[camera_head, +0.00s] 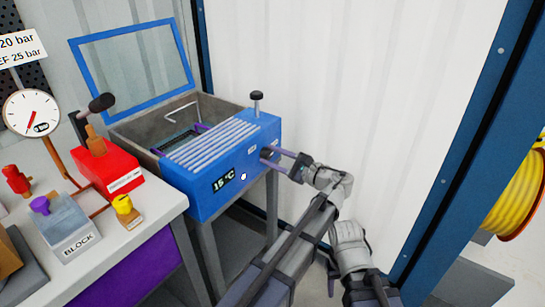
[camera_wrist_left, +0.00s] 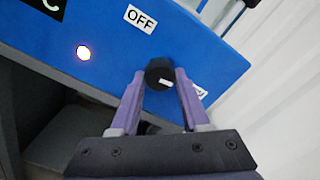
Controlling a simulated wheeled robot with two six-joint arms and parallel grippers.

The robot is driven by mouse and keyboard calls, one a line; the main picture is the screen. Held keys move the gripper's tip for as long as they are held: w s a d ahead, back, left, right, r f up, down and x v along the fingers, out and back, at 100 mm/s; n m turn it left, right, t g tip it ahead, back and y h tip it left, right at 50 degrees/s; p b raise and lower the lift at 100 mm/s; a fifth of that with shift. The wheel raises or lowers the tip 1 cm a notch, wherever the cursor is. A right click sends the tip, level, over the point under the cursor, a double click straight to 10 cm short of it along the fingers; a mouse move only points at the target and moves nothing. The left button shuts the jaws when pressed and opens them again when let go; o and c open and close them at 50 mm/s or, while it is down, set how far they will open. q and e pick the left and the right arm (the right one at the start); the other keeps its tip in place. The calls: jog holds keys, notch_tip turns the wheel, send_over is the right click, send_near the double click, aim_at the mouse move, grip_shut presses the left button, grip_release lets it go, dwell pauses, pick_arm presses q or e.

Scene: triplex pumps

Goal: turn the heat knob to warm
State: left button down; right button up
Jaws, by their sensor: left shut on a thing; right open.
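The heat knob (camera_wrist_left: 160,70) is a black round knob with a small white mark, on the blue front of the heated bath (camera_head: 205,198). The head view shows the knob (camera_head: 265,154) at the right of that front. My left gripper (camera_wrist_left: 160,84) has its purple fingers on either side of the knob, shut on it. The white mark is on the knob's lower right and points away from the OFF label (camera_wrist_left: 140,18). Another label (camera_wrist_left: 200,92) is mostly hidden by the right finger. The display (camera_head: 223,181) reads 15 °C. My right gripper's fingers are not seen.
The bath's blue-framed lid (camera_head: 135,65) stands open. A small indicator (camera_wrist_left: 83,53) glows on the front. A black-topped post (camera_head: 257,97) rises from the top. A bench (camera_head: 120,220) with a red block (camera_head: 105,165) and a gauge (camera_head: 31,112) stands to the left. A white wall is on the right.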

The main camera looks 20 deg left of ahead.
pick_arm(q)
jog(key=shift+m, duration=0.6)
jog(key=shift+c, duration=1.9)
grip_release()
pick_arm(e)
jog(key=shift+d, duration=0.1)
